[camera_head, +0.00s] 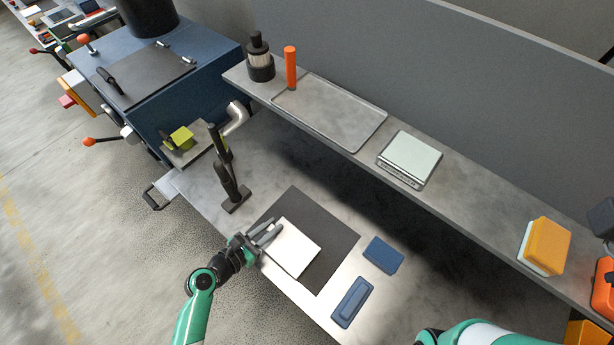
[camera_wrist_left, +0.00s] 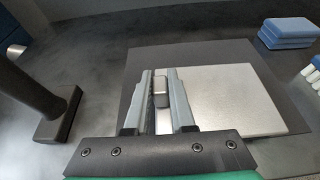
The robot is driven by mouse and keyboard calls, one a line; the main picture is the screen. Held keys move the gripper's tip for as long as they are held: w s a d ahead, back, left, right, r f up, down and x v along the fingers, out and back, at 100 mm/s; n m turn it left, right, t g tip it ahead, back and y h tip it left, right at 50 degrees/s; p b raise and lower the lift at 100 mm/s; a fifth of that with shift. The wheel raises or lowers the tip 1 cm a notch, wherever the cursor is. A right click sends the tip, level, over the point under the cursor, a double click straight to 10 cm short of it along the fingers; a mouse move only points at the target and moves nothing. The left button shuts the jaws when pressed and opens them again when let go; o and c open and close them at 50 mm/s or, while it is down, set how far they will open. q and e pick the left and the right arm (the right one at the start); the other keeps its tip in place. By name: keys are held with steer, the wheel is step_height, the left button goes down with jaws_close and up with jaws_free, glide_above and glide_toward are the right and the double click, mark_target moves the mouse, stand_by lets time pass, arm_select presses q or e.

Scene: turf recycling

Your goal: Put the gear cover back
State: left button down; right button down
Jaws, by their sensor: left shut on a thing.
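A flat, light metal plate (camera_head: 292,247), which looks like the gear cover, lies over the dark mat (camera_head: 335,243) on the workbench. The plate also shows in the left wrist view (camera_wrist_left: 235,95). My left gripper (camera_head: 268,234) is at the plate's left corner. In the left wrist view its two fingers (camera_wrist_left: 160,90) are shut on a small grey block-like grip at the plate's edge. I cannot tell whether the plate is resting on the mat or slightly raised. My right gripper is out of view; only part of that arm shows at the bottom right.
A black stand (camera_head: 232,190) is left of the mat. A blue machine (camera_head: 150,75) with orange-knobbed levers stands at the upper left. The shelf behind holds a tray (camera_head: 330,112), a scale (camera_head: 410,158) and a sponge-like block (camera_head: 546,246).

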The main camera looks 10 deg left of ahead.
arm_select(q)
steer(key=w+d+b, duration=0.1)
steer(key=w+b, duration=0.1)
steer(key=w, duration=0.1)
steer(key=w+d+b, duration=0.1)
steer(key=w, duration=0.1)
steer(key=shift+w+d+f, duration=0.2)
steer(key=shift+d, duration=0.1)
steer(key=shift+w+f+b, duration=0.1)
steer(key=shift+f+b, duration=0.5)
steer(key=shift+s+f+b, duration=0.2)
steer(key=shift+f+b, duration=0.2)
steer(key=shift+b, duration=0.1)
steer(key=shift+r, duration=0.1)
